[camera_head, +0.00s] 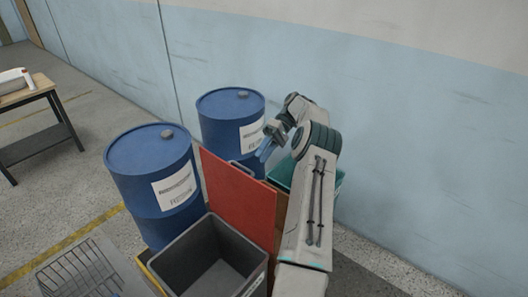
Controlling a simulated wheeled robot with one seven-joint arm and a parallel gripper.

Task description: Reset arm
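My arm reaches up from the lower right of the head view and bends at its elbow in front of the wall. My gripper (265,149) hangs at the end of the folded arm, left of the elbow. It is above the red panel (237,203) and in front of the rear blue drum. Its fingers look bluish and point down and left. They are too small to tell whether they are open or shut, and I see no clear object in them.
A front blue drum (150,165) and a rear blue drum (220,108) stand near the wall (420,130). A grey bin (250,268) is open below the red panel. A teal container (283,173) is partly behind my arm. A wire rack (75,278) and a table (45,84) are left.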

